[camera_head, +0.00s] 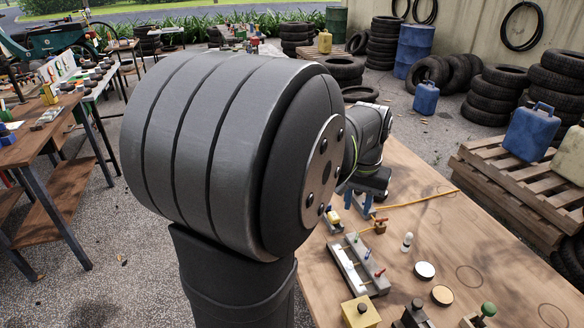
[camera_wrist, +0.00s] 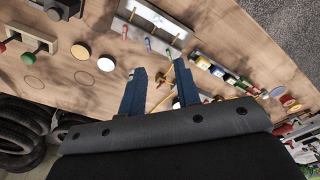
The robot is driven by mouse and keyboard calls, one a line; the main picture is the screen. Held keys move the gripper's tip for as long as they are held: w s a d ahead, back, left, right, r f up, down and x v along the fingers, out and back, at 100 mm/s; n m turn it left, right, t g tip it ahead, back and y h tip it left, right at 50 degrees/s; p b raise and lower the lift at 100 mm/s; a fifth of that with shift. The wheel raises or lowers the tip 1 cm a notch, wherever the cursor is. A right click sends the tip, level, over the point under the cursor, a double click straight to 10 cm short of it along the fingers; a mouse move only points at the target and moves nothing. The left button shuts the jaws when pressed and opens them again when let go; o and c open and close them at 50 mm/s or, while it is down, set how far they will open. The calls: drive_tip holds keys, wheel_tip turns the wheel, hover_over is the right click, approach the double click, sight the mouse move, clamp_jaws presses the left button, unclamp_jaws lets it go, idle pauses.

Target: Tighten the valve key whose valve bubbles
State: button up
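A pale metal manifold (camera_head: 350,266) lies on the wooden table and also shows in the wrist view (camera_wrist: 158,22). It carries a row of small coloured keys, including a red key (camera_head: 380,272) at its near end and a green key (camera_wrist: 171,53). A small brass fitting with a red handle (camera_head: 380,226) lies beyond it, joined to a yellow hose (camera_head: 425,199). My gripper (camera_wrist: 161,70) is open, with two blue fingers apart. In the wrist view the brass fitting appears between the fingers; no contact is visible. I cannot make out bubbles at any valve.
A small white bottle (camera_head: 407,241), a white disc (camera_head: 425,271), a tan disc (camera_head: 442,294), a yellow box (camera_head: 360,311) and a green-knobbed block (camera_head: 488,310) stand near the manifold. My arm hides the table's left part. The table's right side is mostly clear.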

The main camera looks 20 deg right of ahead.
drive_tip(key=m, duration=0.1)
approach(368, 252)
drive_tip(key=shift+g+y, duration=0.3)
drive_tip(key=shift+y, duration=0.1)
drive_tip(key=f, duration=0.8)
drive_tip(key=shift+w+d+f, duration=0.1)
drive_tip(key=shift+w+d, duration=0.1)
drive_tip(key=shift+d, duration=0.15)
clamp_jaws()
